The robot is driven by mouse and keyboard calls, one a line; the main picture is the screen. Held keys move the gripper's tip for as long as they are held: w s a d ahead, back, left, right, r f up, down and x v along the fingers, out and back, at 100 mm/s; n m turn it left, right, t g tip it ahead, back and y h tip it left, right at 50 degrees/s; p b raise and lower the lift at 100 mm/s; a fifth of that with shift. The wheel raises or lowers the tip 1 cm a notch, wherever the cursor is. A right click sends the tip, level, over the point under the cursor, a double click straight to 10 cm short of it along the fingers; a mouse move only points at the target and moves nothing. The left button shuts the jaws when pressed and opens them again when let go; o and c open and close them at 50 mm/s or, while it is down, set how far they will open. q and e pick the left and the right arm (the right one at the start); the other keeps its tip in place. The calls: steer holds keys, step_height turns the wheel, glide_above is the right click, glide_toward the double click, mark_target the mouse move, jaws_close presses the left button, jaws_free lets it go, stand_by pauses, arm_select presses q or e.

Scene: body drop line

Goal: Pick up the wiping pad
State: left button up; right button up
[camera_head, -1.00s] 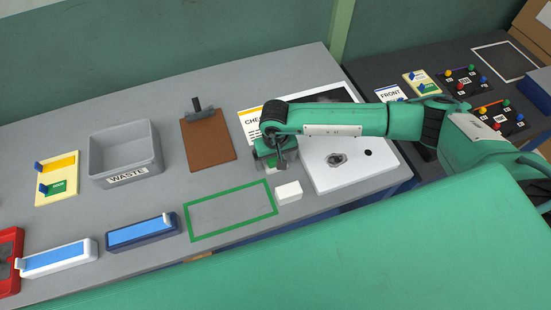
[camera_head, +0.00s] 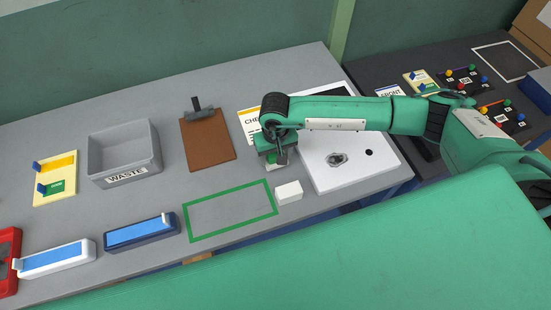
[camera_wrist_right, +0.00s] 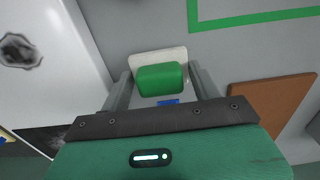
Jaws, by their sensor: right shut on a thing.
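The wiping pad appears in the right wrist view as a white base with a green grip (camera_wrist_right: 160,79). The green grip sits between the two fingers of my right gripper (camera_wrist_right: 160,88), which is shut on it. In the head view my right gripper (camera_head: 273,158) points down beside the white panel, and only a little of the pad shows under it. Whether the pad is clear of the table is hard to tell. My left gripper is not in view.
A white block (camera_head: 289,192) lies near the green outlined area (camera_head: 230,211). The white panel (camera_head: 345,165) with a dark stain is at right. A brown clipboard (camera_head: 207,140) and grey waste bin (camera_head: 126,172) stand left. The outlined area is empty.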

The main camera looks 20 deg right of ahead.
mark_target(275, 154)
step_height(275, 154, up, 18)
steer(key=b, duration=0.6)
